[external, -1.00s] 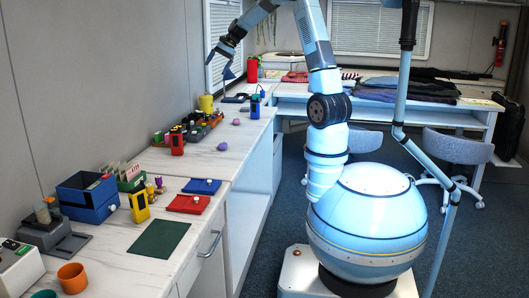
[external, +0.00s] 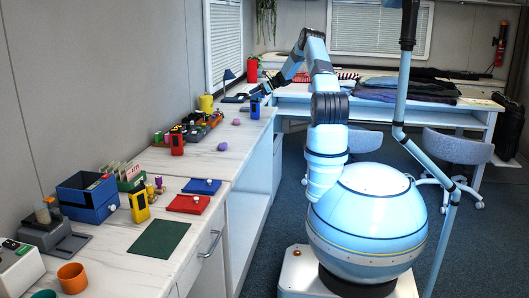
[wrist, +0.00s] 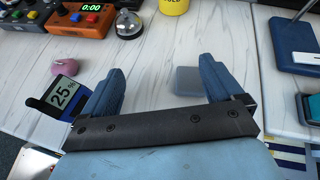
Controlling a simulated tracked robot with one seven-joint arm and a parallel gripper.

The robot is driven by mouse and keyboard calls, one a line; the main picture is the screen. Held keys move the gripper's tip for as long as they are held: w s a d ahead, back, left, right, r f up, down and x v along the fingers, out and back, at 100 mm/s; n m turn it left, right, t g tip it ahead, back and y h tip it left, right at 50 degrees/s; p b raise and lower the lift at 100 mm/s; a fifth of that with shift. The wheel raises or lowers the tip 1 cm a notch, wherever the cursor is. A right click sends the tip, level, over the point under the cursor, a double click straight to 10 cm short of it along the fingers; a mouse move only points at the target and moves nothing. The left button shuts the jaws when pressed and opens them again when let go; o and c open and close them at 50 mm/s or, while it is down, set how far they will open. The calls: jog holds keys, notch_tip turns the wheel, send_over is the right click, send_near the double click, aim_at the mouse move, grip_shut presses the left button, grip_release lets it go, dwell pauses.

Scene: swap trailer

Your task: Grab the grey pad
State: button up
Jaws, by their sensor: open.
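The grey pad (wrist: 189,80) is a small flat square on the pale wood-grain counter in the wrist view. My gripper (wrist: 162,66) is open above the counter, its two blue fingers spread wide. The pad shows between the fingers, nearer the right one, and nothing is held.
A device reading 25% (wrist: 62,97) lies beside the left finger. A pink lump (wrist: 65,64), an orange timer (wrist: 82,19), a bell (wrist: 129,23) and a yellow container (wrist: 174,6) are beyond it. A dark blue base (wrist: 293,40) is at right.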

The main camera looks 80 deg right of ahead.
aim_at(245, 108)
jog(key=s+d+f+m, duration=0.1)
jog(key=s+d+f, duration=0.1)
jog(key=s+d+f+m+t+h, duration=0.1)
jog(key=s+d+f, duration=0.1)
jog(key=s+d, duration=0.1)
jog(key=shift+d+f+m, duration=0.25)
jog(key=shift+f+m, duration=0.05)
jog(key=shift+f, duration=0.1)
jog(key=x, duration=1.3)
jog(key=shift+w+d+f, duration=0.1)
jog(key=shift+w+d, duration=0.1)
jog(key=shift+w, duration=0.15)
jog(key=shift+c, duration=0.4)
jog(key=c, duration=1)
jog(key=shift+o, duration=0.2)
